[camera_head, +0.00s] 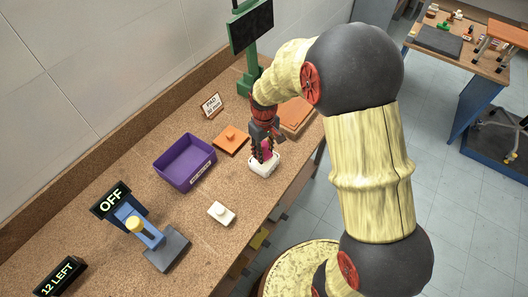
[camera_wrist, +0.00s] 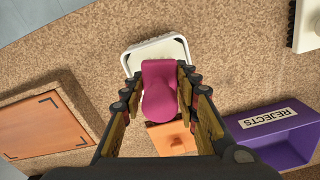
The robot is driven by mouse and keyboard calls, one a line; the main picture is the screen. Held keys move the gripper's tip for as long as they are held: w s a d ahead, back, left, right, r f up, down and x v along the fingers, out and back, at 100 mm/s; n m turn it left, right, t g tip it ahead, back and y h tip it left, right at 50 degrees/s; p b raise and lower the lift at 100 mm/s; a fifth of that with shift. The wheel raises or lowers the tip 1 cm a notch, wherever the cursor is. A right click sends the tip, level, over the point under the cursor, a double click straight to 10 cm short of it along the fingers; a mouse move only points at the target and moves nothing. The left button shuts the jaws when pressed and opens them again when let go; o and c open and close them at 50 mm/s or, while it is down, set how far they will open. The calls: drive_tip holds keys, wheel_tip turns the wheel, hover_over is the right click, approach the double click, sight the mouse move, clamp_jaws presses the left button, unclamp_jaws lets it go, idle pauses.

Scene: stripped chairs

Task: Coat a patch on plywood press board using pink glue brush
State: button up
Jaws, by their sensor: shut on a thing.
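My gripper (camera_head: 264,154) is shut on the pink glue brush (camera_wrist: 160,90), whose rounded pink handle shows between the fingers in the wrist view. The brush also shows in the head view (camera_head: 267,147). It is at a white open tray (camera_head: 264,168), also seen in the wrist view (camera_wrist: 131,62). The brush's lower end is hidden, so I cannot tell whether it touches the tray. The plywood board (camera_head: 296,116) lies flat behind the tray; black corner marks show on this board in the wrist view (camera_wrist: 45,126).
An orange block with a knob (camera_head: 231,141) and a purple REJECTS bin (camera_head: 165,170) are left of my gripper. A white knobbed block (camera_head: 221,213) and a blue lever device reading OFF (camera_head: 166,250) stand nearer. Bare bench separates these.

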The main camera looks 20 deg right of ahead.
sight(264, 144)
drive_tip(key=shift+r+p, duration=1.75)
drive_tip(key=shift+r, duration=0.8)
drive_tip(key=shift+f, duration=0.1)
